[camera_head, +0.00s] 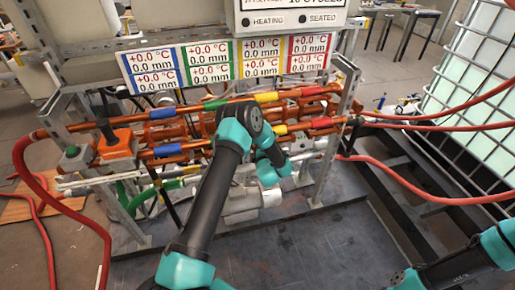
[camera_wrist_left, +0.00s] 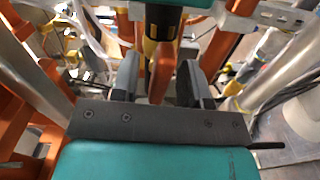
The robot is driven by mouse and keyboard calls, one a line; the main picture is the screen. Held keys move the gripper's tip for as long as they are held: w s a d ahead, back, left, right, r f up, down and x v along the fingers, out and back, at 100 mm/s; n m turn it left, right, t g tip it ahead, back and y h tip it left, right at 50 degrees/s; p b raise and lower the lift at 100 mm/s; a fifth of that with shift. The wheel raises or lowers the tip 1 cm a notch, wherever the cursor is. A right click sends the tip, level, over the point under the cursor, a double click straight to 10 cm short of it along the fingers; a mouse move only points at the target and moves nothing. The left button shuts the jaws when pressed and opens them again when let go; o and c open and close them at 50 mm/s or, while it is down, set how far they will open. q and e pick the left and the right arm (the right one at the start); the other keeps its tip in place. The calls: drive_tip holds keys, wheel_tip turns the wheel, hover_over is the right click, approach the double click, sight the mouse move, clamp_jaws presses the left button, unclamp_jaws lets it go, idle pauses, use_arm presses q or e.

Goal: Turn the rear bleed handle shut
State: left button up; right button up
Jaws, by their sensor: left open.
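In the left wrist view my left gripper (camera_wrist_left: 158,78) is open, with one grey finger on each side of an upright orange bar (camera_wrist_left: 162,72). The bar looks like a handle, but I cannot tell whether it is the rear bleed handle or whether a finger touches it. A yellow and black band (camera_wrist_left: 162,25) shows just above the bar. In the head view my left arm reaches into the orange pipe rack (camera_head: 185,110); its fingers are hidden there behind my wrist. My right arm shows at the lower right, its gripper out of view.
A display panel (camera_head: 235,62) hangs above the pipes. An orange box with a black lever (camera_head: 117,145) stands at the rack's left. Red hoses (camera_head: 440,125) run off right towards a caged white tank (camera_head: 475,65). A metal post (camera_head: 338,110) bounds the rack.

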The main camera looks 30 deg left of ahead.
use_arm(q)
drive_tip(key=shift+c, duration=0.4)
clamp_jaws()
drive_tip(key=shift+m, duration=0.3)
drive_tip(key=m, duration=0.7)
drive_tip(key=shift+m, duration=0.4)
drive_tip(key=m, duration=0.4)
drive_tip(key=shift+m, duration=2.1)
